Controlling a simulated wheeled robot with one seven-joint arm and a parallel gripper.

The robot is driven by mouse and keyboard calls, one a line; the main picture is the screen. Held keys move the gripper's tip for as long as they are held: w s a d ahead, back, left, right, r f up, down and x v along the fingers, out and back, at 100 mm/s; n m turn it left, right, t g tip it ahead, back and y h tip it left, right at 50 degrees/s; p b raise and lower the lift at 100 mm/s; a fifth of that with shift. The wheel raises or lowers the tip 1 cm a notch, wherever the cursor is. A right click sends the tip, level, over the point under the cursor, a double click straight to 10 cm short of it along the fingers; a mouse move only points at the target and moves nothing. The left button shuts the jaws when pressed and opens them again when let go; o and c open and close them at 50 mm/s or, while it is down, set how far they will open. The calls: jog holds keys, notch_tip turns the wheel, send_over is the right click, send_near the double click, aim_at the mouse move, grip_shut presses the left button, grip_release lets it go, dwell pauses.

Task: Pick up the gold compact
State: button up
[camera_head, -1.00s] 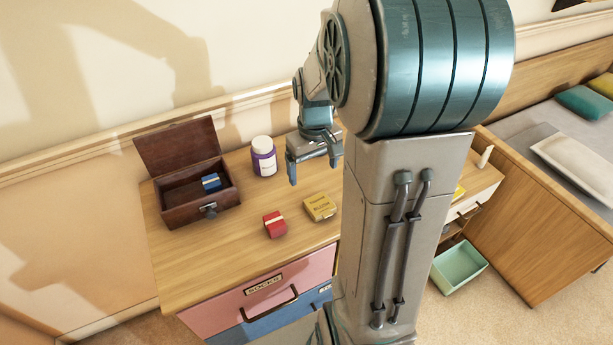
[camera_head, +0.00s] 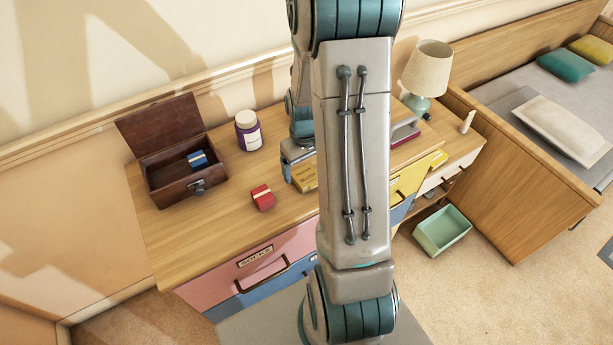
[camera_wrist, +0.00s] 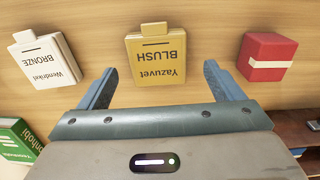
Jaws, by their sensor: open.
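The gold compact (camera_wrist: 156,62), labelled "Yazuvet BLUSH", lies on the wooden dresser top. In the head view the gold compact (camera_head: 306,177) shows partly, beside my arm and under my gripper (camera_head: 298,168). In the wrist view my gripper (camera_wrist: 158,78) is open, with one finger on each side of the compact's lower part and visible gaps between. The fingers appear to hold nothing. Whether the fingertips are down at the compact's height I cannot tell.
A red box with a pale stripe (camera_wrist: 267,57) lies right of the compact in the wrist view, and a white "Wendrikat BRONZE" item (camera_wrist: 44,60) left. A green box (camera_wrist: 16,143) is nearer.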

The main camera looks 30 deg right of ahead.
aim_at(306, 175)
jog(key=shift+d+f, duration=0.15)
jog(key=shift+f, duration=1.4)
jog(key=c, duration=1.1)
jog(key=shift+r, duration=0.1)
